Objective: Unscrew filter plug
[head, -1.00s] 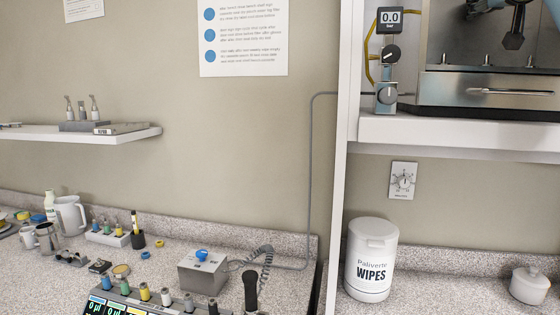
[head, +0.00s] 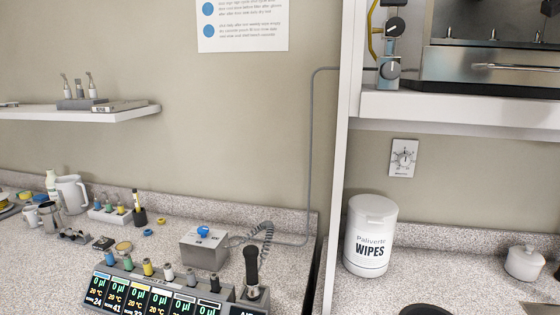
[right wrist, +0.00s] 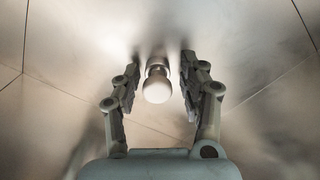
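In the right wrist view a pale plug with a round knob head (right wrist: 157,88) sticks out from a brushed metal surface. My right gripper (right wrist: 160,82) is open, one finger on each side of the knob, with a visible gap on both sides. The plug's base is partly in shadow. In the head view the steel autoclave (head: 490,66) stands on the upper right shelf, its upper part cut off by the picture's top edge. The plug cannot be made out there. My left gripper is not in view.
Metal walls with seams surround the right gripper. Below the autoclave shelf (head: 455,105) stand a wipes tub (head: 370,235) and a white lidded jar (head: 524,262). A grey box with a blue knob (head: 204,247) and a pipetting console (head: 160,295) are at lower left.

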